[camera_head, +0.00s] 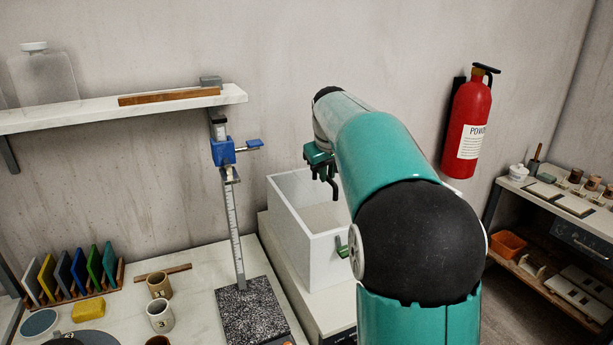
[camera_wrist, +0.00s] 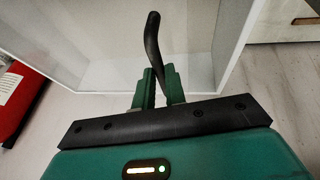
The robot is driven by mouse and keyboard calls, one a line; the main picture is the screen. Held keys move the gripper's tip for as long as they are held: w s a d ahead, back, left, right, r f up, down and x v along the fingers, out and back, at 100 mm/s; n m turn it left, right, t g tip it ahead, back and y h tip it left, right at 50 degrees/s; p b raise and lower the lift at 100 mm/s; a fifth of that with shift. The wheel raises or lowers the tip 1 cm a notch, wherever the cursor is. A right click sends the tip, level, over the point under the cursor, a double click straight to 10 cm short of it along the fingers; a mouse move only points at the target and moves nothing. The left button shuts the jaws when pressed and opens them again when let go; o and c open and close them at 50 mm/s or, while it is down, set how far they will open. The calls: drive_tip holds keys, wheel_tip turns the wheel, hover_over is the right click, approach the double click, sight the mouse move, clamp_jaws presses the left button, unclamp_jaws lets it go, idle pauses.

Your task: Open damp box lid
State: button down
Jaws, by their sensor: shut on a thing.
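The damp box (camera_head: 316,247) is a white, straight-sided box in the middle of the head view, partly hidden by my arm. I see into it from above; no separate lid panel can be made out. Its white wall also shows in the wrist view (camera_wrist: 228,45). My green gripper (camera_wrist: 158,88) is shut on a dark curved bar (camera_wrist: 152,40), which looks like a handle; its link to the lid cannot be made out. In the head view my gripper (camera_head: 326,178) hangs at the box's upper back area.
A blue height gauge (camera_head: 223,150) stands on a speckled block left of the box. A shelf (camera_head: 60,118) is on the wall. Cups (camera_head: 160,316) and a rack of coloured plates are at lower left. A red extinguisher (camera_head: 466,125) hangs at right.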

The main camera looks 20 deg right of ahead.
drive_tip(key=d, duration=1)
drive_tip(key=c, duration=1.5)
unclamp_jaws()
drive_tip(key=shift+o, duration=0.2)
drive_tip(key=shift+r, duration=0.1)
drive_tip(key=v, duration=1.3)
drive_tip(key=shift+r, duration=0.35)
drive_tip(key=shift+s+a, duration=0.15)
drive_tip(key=shift+s, duration=0.05)
